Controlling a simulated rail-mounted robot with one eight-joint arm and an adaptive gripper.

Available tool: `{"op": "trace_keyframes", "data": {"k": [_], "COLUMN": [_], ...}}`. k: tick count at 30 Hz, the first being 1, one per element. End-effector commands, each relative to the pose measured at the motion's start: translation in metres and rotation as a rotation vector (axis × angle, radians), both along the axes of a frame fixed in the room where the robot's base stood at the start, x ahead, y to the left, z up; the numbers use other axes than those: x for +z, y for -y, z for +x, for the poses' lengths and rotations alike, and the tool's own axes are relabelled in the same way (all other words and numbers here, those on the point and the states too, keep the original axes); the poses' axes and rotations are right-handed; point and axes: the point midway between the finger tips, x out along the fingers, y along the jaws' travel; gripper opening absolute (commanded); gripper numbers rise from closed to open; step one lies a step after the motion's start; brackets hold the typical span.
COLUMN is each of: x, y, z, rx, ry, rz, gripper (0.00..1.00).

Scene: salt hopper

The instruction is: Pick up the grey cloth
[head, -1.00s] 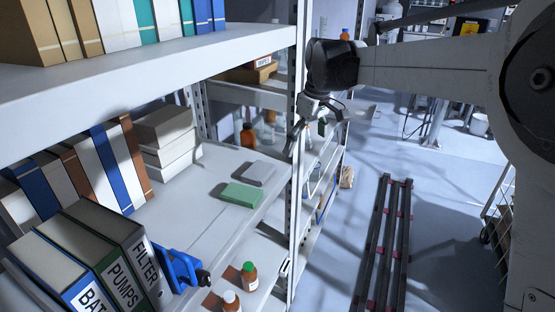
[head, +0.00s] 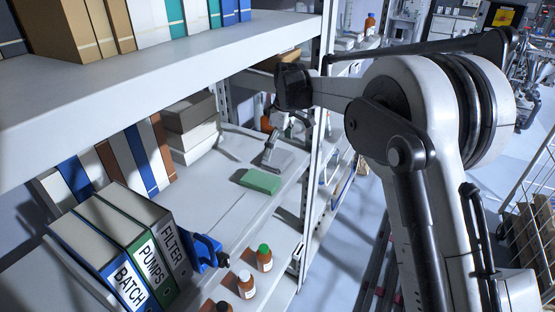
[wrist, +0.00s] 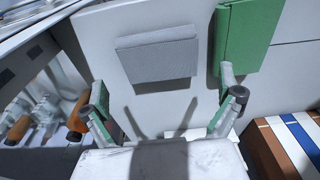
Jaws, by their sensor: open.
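The grey cloth (wrist: 156,58) lies folded flat on the shelf, ahead of my fingers in the wrist view. In the head view the grey cloth (head: 291,163) is partly hidden behind a finger. My gripper (head: 286,143) is over the shelf close to this cloth. In the wrist view my gripper (wrist: 163,88) is open, with its fingers spread wide and nothing between them. A gap shows between the fingers and the cloth in that view. I cannot tell the exact height.
White boxes (head: 194,143) and several binders (head: 130,240) stand to the left. An upper shelf (head: 150,90) overhangs, and a rack post (head: 322,110) stands at the right. Bottles (head: 265,258) stand on a lower shelf.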

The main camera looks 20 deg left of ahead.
Motion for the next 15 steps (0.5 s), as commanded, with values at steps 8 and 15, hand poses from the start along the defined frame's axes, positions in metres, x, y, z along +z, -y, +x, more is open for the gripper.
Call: {"op": "trace_keyframes", "data": {"k": [8, 15], "x": [-0.036, -0.043], "y": [0.0, -0.001], "z": [0.0, 0.0], "rx": [-0.001, -0.001], "ry": [0.0, 0.0], "rz": [0.0, 0.0], "gripper": [1.0, 1.0]}}
